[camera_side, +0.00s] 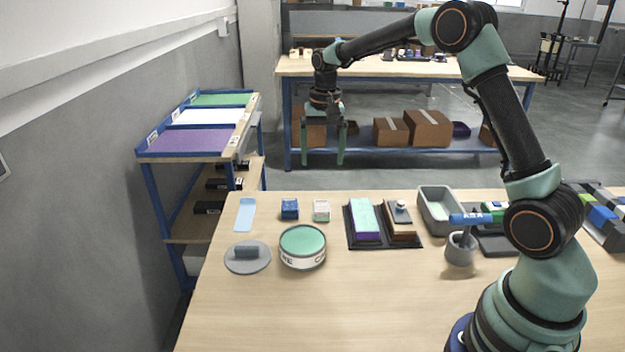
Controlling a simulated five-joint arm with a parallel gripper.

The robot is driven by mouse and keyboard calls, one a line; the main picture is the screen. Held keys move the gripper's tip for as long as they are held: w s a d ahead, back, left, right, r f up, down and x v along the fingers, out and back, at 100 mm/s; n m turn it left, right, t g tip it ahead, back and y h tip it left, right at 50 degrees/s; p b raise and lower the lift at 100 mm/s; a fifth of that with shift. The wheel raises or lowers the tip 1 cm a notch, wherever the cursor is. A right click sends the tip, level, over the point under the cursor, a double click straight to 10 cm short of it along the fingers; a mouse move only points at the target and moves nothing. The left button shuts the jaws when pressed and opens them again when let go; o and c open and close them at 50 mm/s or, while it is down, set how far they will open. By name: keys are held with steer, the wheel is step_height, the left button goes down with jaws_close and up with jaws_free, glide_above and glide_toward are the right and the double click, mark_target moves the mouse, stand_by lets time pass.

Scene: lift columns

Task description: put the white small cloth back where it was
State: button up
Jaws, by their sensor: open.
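My gripper (325,160) hangs pointing down, open and empty, its two fingers apart. It appears above the far edge of the near table (400,300), over the row of small items. I cannot make out a small white cloth for certain. A flat white panel (205,117) lies on the rack at the left, between a green panel (222,99) and a purple panel (190,141).
Nearby are a light blue strip (245,214), a blue block (290,208), a round tin (302,247), a grey disc (248,257) with a dark block, a black tray (385,243) with blocks, a grey bin (440,211) and a grey cup (460,249). The table's front middle is clear.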

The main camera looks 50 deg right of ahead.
steer(key=s+a+r+n+t, duration=0.35)
steer(key=s+a+r, duration=0.25)
steer(key=s+r, duration=0.35)
steer(key=s+a+n+t, duration=0.1)
steer(key=s+a+n, duration=0.3)
steer(key=s, duration=0.7)
steer(key=shift+s+f+n+t, duration=0.15)
steer(key=shift+f+n+t, duration=0.1)
steer(key=shift+n+t, duration=0.1)
